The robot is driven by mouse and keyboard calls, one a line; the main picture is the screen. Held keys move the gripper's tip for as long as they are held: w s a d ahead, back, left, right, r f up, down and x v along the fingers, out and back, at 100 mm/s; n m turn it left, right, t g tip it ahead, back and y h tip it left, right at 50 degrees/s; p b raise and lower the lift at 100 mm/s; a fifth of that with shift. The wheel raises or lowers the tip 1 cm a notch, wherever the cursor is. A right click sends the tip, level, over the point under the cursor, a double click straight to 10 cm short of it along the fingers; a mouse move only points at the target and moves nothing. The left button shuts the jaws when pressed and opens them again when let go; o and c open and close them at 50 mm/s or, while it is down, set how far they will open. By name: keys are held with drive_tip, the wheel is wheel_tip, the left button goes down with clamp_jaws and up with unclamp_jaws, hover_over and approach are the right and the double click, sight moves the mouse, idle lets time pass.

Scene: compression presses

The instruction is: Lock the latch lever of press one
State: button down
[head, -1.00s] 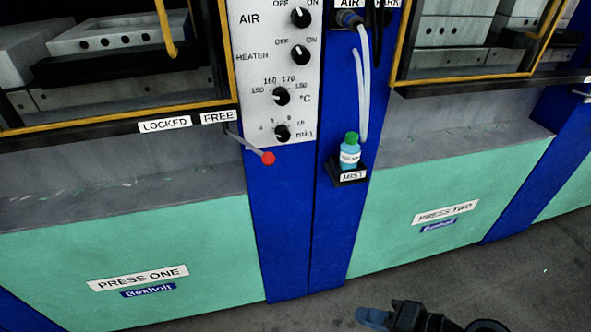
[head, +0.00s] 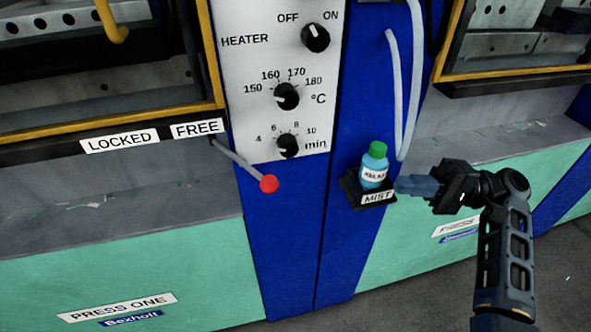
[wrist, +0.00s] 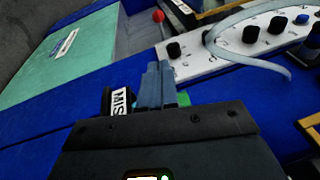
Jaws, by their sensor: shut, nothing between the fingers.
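The latch lever of press one is a thin grey rod with a red ball knob (head: 269,184). It comes out by the FREE label (head: 197,129) and slants down to the right, with the knob below the control panel's lower left edge. The LOCKED label (head: 119,140) is left of FREE. The red knob also shows at the top of the wrist view (wrist: 158,16). My gripper (head: 398,186) is shut and empty, pointing left, to the right of the knob and apart from it. Its fingers also show in the wrist view (wrist: 156,84).
A bottle (head: 374,165) with a green cap stands in the black MIST holder (head: 352,189), close by my fingertips and between them and the lever in the head view. A pale hose (head: 413,80) hangs above. The control panel (head: 240,70) has several knobs.

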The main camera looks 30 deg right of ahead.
idle(0.3)
drive_tip(key=p+x, duration=0.3)
drive_tip(key=x, duration=1.7)
drive_tip(key=shift+a, duration=0.1)
